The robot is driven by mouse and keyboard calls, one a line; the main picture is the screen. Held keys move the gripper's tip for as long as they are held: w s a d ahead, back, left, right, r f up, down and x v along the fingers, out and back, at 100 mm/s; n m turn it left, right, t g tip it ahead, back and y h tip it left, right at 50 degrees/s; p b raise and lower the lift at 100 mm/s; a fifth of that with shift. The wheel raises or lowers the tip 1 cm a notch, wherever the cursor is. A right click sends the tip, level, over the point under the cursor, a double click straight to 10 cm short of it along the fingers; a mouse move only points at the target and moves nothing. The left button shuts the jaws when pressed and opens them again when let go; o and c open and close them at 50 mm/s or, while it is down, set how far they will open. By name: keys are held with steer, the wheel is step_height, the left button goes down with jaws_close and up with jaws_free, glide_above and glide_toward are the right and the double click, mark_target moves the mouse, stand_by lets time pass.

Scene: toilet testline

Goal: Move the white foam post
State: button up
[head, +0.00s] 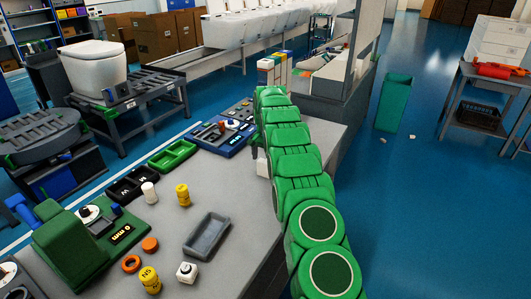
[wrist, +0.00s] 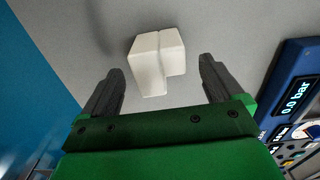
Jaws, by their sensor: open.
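The white foam post (wrist: 157,52) is a pale, blocky piece with a step in its side, on the grey bench top in the wrist view. In the head view a small white part (head: 262,164) shows beside my green arm, which hides the rest. My gripper (wrist: 161,72) is open, with its two dark fingers apart. The post lies ahead of the fingers, its near end between them in the picture. I see a gap on both sides and no contact.
A blue gauge panel (wrist: 300,85) is close on the right in the wrist view. The grey bench (head: 225,190) also bears a grey tray (head: 206,233), yellow cylinders (head: 183,195), a white cylinder (head: 149,192) and a green tray (head: 173,155). A bench edge drops to blue floor.

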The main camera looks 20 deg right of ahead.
mark_target(265, 160)
steer(key=shift+f, duration=2.25)
steer(key=c, duration=1)
steer(key=shift+s+a, duration=0.1)
steer(key=shift+s+a+r, duration=0.15)
steer(key=shift+s+a, duration=0.2)
steer(key=shift+a, duration=0.05)
steer(key=shift+s+a, duration=1.65)
steer(key=shift+s, duration=0.1)
steer(key=shift+s+a, duration=4.95)
